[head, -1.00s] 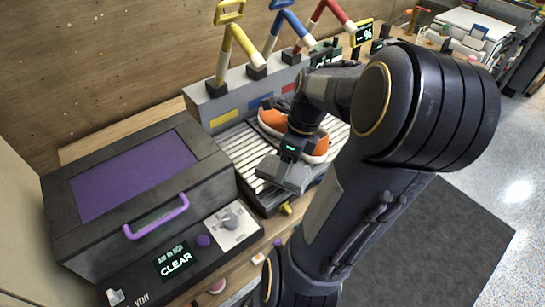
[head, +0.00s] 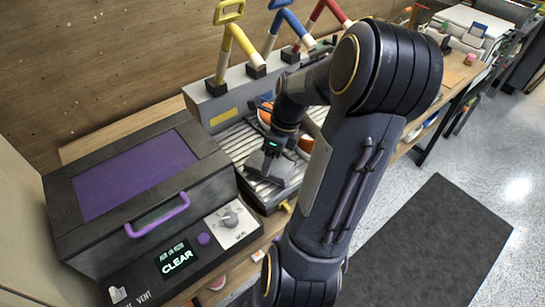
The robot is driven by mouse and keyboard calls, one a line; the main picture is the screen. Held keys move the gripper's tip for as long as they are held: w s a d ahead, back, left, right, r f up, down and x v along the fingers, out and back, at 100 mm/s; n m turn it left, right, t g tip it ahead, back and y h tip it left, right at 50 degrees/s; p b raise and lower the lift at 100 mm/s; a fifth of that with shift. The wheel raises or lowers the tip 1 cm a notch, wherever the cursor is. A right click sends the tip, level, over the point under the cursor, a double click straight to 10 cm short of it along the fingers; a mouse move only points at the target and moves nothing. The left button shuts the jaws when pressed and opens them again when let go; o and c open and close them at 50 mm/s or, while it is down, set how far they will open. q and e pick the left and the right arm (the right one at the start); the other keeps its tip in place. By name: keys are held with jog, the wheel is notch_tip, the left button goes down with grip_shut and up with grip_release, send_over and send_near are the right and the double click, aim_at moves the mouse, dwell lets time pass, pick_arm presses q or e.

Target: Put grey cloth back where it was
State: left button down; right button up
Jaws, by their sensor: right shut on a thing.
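My right gripper (head: 267,165) is over the slatted metal tray (head: 234,138), toward its near left part. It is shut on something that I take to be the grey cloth. The cloth cannot be told apart from the grey gripper at this size. An orange and white sneaker (head: 305,144) lies on the tray just behind the gripper, largely hidden by my right arm. My left gripper is not in view.
A dark box with a purple lid panel (head: 135,175) and purple handle stands left of the tray. Its front panel (head: 178,262) reads "CLEAR". Yellow (head: 238,40), blue (head: 291,25) and red (head: 328,15) levers rise behind the tray. A dark mat (head: 435,245) lies on the floor.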

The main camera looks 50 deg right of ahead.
jog(key=o, duration=1.3)
jog(key=shift+f, duration=0.1)
jog(key=v, duration=1.2)
jog(key=shift+p, duration=0.45)
jog(key=shift+s, duration=0.1)
